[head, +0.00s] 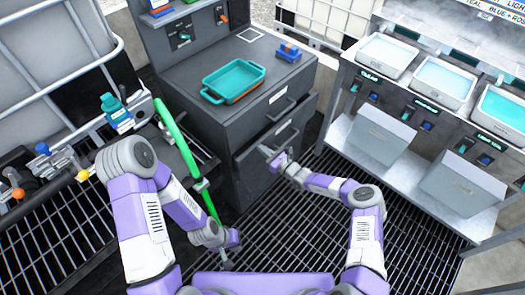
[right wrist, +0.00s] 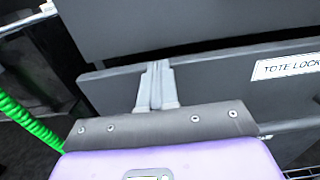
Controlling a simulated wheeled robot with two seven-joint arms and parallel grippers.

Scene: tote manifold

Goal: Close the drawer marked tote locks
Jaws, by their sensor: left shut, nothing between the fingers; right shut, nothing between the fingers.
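The drawer marked tote locks (right wrist: 225,85) is the lower drawer of the dark grey cabinet; its white label (right wrist: 287,66) reads "TOTE LOCK" before the picture edge cuts it off. The drawer front also shows in the head view (head: 250,165) and stands slightly out from the cabinet, with a dark gap above its top edge. My right gripper (right wrist: 157,68) is shut and empty, its fingertips at the drawer front near the top edge, left of the label. I cannot tell whether they touch. My left gripper (head: 226,262) is shut and empty, low over the floor grating.
A teal tray (head: 235,80) and a blue-and-orange item (head: 288,52) sit on the cabinet top. A green hose (head: 175,135) hangs left of the cabinet. A rack with several bins (head: 385,55) stands at right. Open grating (head: 290,220) lies before the cabinet.

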